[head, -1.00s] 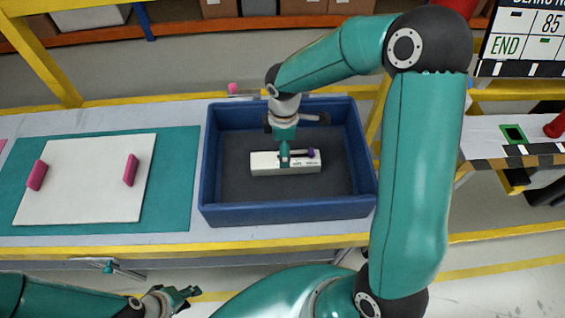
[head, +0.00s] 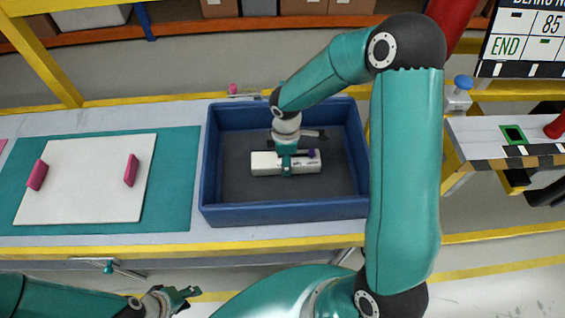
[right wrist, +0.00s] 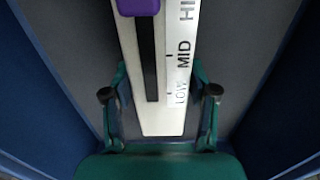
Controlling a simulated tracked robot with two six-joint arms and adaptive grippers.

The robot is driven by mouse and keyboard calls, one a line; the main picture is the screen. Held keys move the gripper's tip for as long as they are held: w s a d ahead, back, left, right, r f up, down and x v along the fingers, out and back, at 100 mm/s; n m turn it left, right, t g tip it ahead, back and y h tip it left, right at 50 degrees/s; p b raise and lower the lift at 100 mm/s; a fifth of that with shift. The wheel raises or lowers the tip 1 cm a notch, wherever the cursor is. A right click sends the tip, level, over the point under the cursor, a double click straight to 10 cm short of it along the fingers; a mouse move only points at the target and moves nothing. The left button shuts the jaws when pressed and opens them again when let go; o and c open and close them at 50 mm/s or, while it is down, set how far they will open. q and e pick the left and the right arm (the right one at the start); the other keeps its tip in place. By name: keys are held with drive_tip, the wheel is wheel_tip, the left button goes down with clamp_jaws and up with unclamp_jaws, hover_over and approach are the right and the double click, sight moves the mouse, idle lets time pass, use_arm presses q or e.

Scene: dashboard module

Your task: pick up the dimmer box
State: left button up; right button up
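The dimmer box (head: 265,163) is a long white box lying flat on the floor of the blue bin. Its purple slider knob (head: 312,154) is towards its right end. My right gripper (head: 287,168) points down over the middle of the box. In the right wrist view, the box (right wrist: 163,118) lies between the two green fingers (right wrist: 159,80), with its LOW, MID and HI marks and dark slot showing. Narrow gaps show beside the box; contact at the fingertips is hard to tell. My left gripper (head: 178,297) is open and empty at the lower left, away from the table.
The blue bin's (head: 285,212) walls surround the box and my right gripper. Left of it, a white panel (head: 85,185) with two pink handles lies on a teal mat (head: 168,205). At right are a blue knob (head: 463,82) and a side table (head: 480,135).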

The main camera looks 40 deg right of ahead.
drive_tip(key=c, duration=0.5)
drive_tip(key=shift+c, duration=0.2)
drive_tip(key=shift+r, duration=0.15)
